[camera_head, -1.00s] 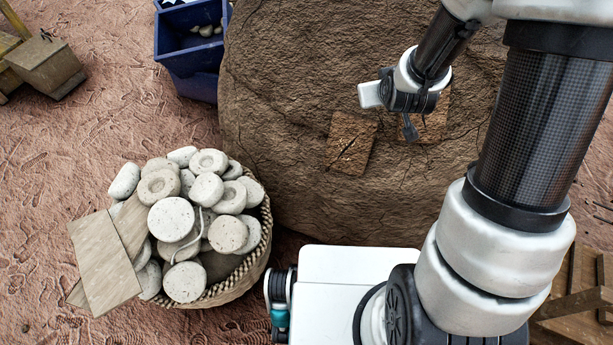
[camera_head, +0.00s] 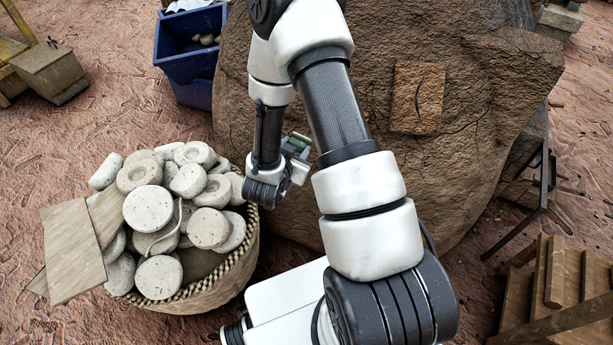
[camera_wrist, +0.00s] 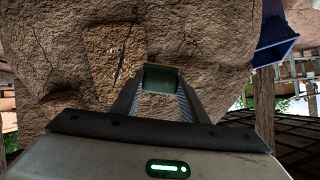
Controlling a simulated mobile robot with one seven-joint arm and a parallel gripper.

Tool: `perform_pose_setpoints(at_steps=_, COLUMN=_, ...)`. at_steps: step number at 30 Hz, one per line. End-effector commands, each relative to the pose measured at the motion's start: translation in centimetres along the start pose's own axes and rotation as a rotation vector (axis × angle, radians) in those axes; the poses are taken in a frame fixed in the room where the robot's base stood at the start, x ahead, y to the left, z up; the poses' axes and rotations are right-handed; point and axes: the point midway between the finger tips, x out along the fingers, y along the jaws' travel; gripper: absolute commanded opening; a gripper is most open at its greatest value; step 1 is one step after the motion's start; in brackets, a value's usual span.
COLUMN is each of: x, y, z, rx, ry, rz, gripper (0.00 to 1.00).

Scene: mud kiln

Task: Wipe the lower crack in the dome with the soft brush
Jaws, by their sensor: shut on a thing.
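The brown mud dome (camera_head: 480,150) fills the middle of the head view. A paler rectangular patch with a dark curved crack (camera_head: 417,97) shows on its right part. The other cracked patch is hidden behind my arm. In the wrist view a dark crack (camera_wrist: 122,62) runs down a paler patch, left of my gripper; I cannot tell which crack it is. My gripper (camera_head: 297,150) is at the dome's left front, shut on a small greenish block (camera_wrist: 162,78), apparently the soft brush. Its bristles are hidden. I cannot tell whether it touches the dome.
A woven basket (camera_head: 215,275) heaped with pale stone discs stands left of my arm, close to my gripper. A blue bin (camera_head: 190,75) is behind it. Bare earth lies between the basket and the wooden box (camera_head: 48,72).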

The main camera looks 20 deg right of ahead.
Motion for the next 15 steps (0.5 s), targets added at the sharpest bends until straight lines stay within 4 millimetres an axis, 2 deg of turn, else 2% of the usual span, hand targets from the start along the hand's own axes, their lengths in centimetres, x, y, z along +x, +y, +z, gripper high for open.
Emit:
perform_pose_setpoints(at_steps=1, x=0.6, y=1.8, z=1.8, rx=0.044, ry=0.023, rz=0.037, gripper=0.14)
perform_pose_setpoints(at_steps=6, x=0.6, y=4.6, z=3.0, rx=0.142, ry=0.091, rz=0.104, gripper=0.14)
perform_pose_setpoints(at_steps=11, x=0.9, y=5.3, z=3.0, rx=0.167, ry=0.11, rz=0.12, gripper=0.14)
perform_pose_setpoints(at_steps=15, x=2.1, y=5.5, z=2.9, rx=0.166, ry=0.111, rz=0.12, gripper=0.14)
